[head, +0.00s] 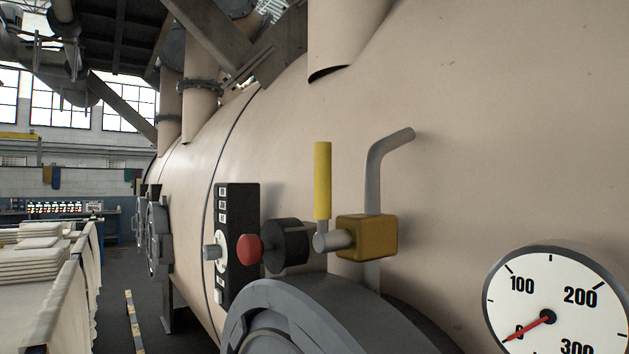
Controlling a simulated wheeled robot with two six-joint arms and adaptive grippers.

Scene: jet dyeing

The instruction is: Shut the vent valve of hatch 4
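A brass valve block (367,238) sits on a grey vent pipe (374,180) that bends to the right at its top. A grey stem (332,241) sticks out of the block to the left. A yellow lever (322,180) stands upright on the stem, in line with the upright part of the pipe. The grey round hatch (290,300) is below, cut off by the bottom edge. No hatch number is readable. Neither of my grippers is in view.
Stacked white cloth (40,255) stands at left, beside a clear aisle.

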